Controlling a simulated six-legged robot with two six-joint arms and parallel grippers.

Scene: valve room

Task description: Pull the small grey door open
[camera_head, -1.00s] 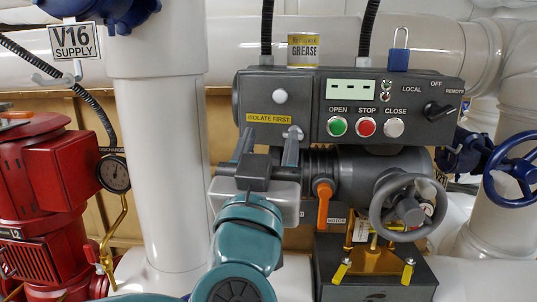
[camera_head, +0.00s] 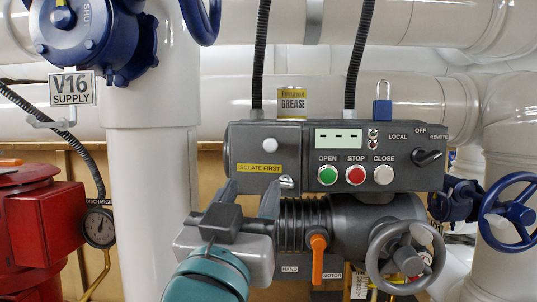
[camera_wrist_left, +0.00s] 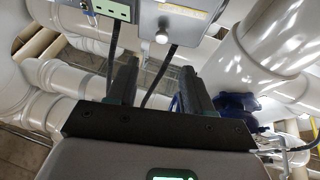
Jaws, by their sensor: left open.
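The small grey door (camera_head: 251,145) is the left front part of the grey control box, and it looks shut. It bears a white round knob (camera_head: 270,145) and a yellow "ISOLATE FIRST" label. A small metal latch (camera_head: 287,182) sits at its lower right edge. My left gripper (camera_head: 249,193) is open and empty, just below the door, with its fingers pointing up towards it. In the left wrist view the knob (camera_wrist_left: 162,37) is beyond the gap between the open fingers (camera_wrist_left: 158,68), apart from them. My right gripper is not in view.
The box's panel has OPEN, STOP and CLOSE buttons (camera_head: 355,174) and a black selector switch (camera_head: 428,157). An orange lever (camera_head: 318,257) and a grey handwheel (camera_head: 405,257) are below. A grease tin (camera_head: 292,103) and a blue padlock (camera_head: 382,110) are on top. A white pipe (camera_head: 150,200) stands left.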

